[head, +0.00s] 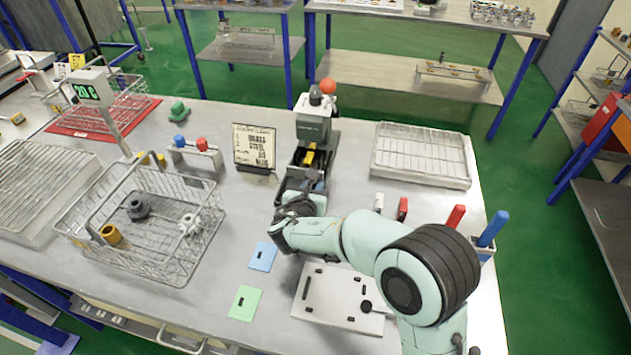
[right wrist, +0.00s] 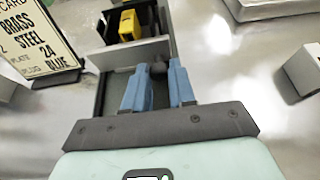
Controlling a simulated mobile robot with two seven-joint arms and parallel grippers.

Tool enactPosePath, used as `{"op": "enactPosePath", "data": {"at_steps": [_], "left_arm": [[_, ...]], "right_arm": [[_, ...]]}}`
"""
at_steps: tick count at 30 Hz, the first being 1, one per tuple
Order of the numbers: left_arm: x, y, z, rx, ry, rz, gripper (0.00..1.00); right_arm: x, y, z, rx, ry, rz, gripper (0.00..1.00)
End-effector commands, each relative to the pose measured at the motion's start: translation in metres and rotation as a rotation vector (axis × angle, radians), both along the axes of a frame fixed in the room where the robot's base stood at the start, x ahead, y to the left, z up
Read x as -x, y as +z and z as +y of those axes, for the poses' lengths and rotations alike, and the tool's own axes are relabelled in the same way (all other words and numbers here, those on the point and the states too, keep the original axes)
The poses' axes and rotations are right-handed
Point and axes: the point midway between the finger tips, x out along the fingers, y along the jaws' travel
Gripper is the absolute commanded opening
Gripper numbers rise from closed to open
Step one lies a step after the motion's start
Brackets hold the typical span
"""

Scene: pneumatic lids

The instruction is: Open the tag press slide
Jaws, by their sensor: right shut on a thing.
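My left gripper is not in view.
A sign card (head: 254,146) stands close left of the press. A wire basket (head: 150,222) with parts is farther left, a wire rack (head: 421,155) to the right. Blue (head: 262,256) and green (head: 245,302) plates and a white board (head: 337,298) lie in front.

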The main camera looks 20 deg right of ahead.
Motion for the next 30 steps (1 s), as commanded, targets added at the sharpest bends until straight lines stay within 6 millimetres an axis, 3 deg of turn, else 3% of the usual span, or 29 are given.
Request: {"op": "enactPosePath", "data": {"at_steps": [3,9,21,22,24,30], "left_arm": [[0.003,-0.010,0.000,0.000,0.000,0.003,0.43],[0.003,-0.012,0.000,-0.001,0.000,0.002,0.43],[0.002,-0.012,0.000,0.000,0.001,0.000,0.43],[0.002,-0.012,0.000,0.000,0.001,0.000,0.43],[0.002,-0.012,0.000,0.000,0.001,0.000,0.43],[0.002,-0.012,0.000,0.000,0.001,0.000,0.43]], "right_arm": [[0.028,-0.003,0.023,-0.005,0.007,0.001,0.00],[0.061,-0.002,0.047,-0.004,0.006,0.002,0.00],[0.068,-0.001,0.052,-0.002,0.003,0.002,0.00],[0.068,-0.001,0.052,-0.002,0.003,0.002,0.31],[0.068,-0.001,0.052,-0.001,0.003,0.001,0.50],[0.068,-0.001,0.052,-0.001,0.003,0.001,0.50]]}}
